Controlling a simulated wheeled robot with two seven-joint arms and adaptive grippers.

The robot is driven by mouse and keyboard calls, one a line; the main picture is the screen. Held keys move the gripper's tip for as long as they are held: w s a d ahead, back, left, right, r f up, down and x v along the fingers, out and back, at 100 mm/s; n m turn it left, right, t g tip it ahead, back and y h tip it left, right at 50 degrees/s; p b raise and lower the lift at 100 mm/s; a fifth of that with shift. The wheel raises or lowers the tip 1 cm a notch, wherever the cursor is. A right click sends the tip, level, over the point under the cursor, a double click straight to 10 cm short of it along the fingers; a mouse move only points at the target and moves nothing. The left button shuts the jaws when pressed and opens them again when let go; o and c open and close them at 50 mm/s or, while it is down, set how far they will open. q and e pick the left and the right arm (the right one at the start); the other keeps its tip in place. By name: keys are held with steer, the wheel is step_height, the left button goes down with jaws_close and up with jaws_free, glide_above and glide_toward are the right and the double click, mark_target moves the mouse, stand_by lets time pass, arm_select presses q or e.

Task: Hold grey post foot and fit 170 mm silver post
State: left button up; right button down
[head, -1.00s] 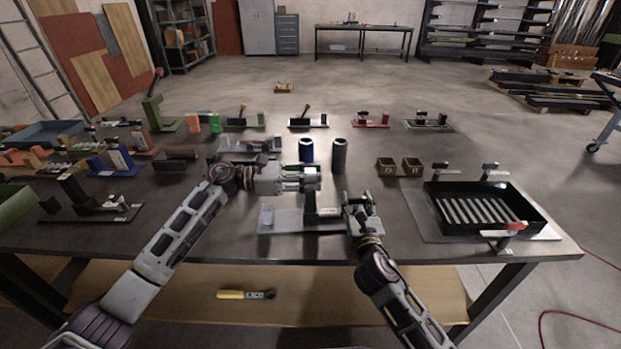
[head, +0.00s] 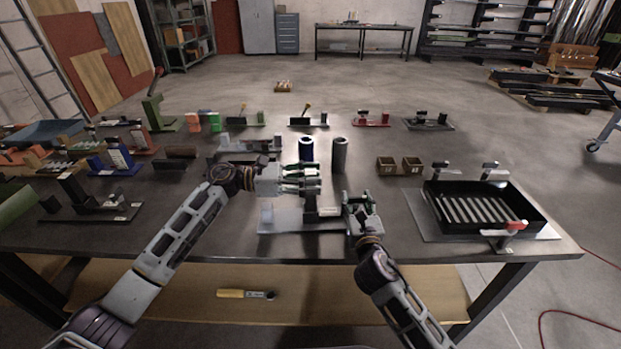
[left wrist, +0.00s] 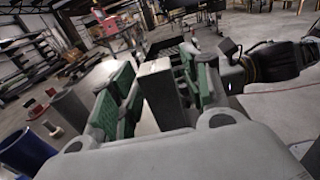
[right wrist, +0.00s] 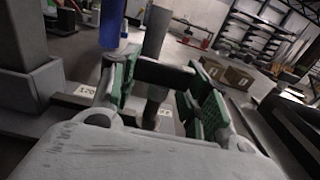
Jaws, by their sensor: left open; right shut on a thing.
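A square grey post with a pale top (left wrist: 155,67) stands upright between the spread green-padded fingers of my left gripper (left wrist: 150,85). In the head view the left gripper (head: 312,180) is above the pale base plate (head: 275,228), over this post (head: 310,203). My right gripper (head: 360,204) is at the plate's right end. In its wrist view a dark bar (right wrist: 160,73), apparently the grey post foot, spans between its fingers (right wrist: 165,90); its lower part is hidden. A short pale cylinder (head: 267,214) stands on the plate's left.
A blue cylinder (head: 306,147) and a grey cylinder (head: 340,153) stand behind the grippers. Two small brown bins (head: 400,166) and a black tray (head: 535,205) are to the right. Several clamp fixtures line the back and left.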

arm_select(q)
steer(key=shift+r, duration=0.15)
steer(key=shift+a, duration=6)
arm_select(e)
steer(key=c, duration=0.6)
jaws_free()
steer(key=shift+s, duration=0.15)
steer(key=shift+s, duration=5.9)
arm_select(q)
steer(key=shift+s, duration=0.1)
arm_select(e)
steer(key=shift+s, duration=0.1)
